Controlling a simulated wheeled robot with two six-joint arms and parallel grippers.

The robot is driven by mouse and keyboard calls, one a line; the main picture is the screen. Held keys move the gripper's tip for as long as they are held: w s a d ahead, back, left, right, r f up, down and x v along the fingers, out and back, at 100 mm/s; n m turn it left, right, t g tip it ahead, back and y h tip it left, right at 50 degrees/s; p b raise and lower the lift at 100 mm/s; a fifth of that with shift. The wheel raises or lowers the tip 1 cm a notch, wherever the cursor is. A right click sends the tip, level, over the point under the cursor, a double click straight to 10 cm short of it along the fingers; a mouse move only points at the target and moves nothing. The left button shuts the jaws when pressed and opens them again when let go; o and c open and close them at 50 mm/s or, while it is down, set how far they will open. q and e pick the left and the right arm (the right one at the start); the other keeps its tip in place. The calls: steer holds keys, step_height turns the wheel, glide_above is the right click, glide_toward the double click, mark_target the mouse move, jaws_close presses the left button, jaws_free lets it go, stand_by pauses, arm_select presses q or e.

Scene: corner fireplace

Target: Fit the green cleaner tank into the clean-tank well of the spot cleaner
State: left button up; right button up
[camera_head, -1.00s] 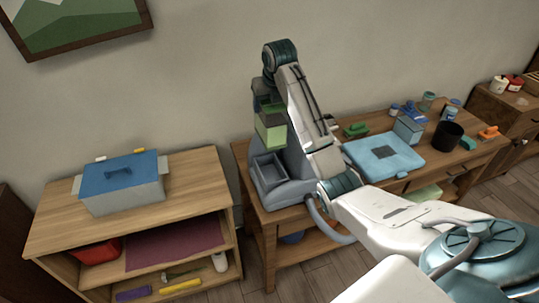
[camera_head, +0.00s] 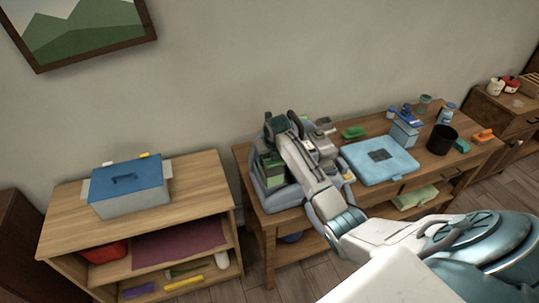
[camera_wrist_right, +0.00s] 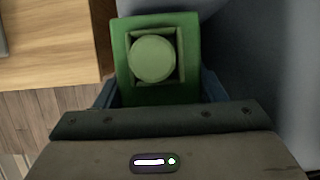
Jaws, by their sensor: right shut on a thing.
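The green cleaner tank (camera_head: 270,168) is at the front-left part of the grey-blue spot cleaner (camera_head: 281,199), low over or inside the well there. I cannot tell how deep it sits. My right gripper (camera_head: 268,146) is shut on the tank from above, its arm crossing in front of the cleaner. In the right wrist view the tank's green top with a round pale-green cap (camera_wrist_right: 152,58) shows between my fingers (camera_wrist_right: 160,92). The well's inside is hidden by the tank and arm. My left gripper is not in view.
The cleaner stands at the left end of a wooden table (camera_head: 262,222). A light-blue flat case (camera_head: 380,161), a black cup (camera_head: 442,139) and a green brush (camera_head: 354,132) lie to its right. A shelf unit (camera_head: 68,228) with a blue-lidded box (camera_head: 127,186) stands left.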

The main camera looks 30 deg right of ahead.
steer(key=shift+f, duration=0.6)
steer(key=o, duration=1.8)
steer(key=shift+c, duration=0.2)
steer(key=b+v, duration=0.3)
steer(key=v, duration=0.9)
steer(key=shift+s, duration=0.1)
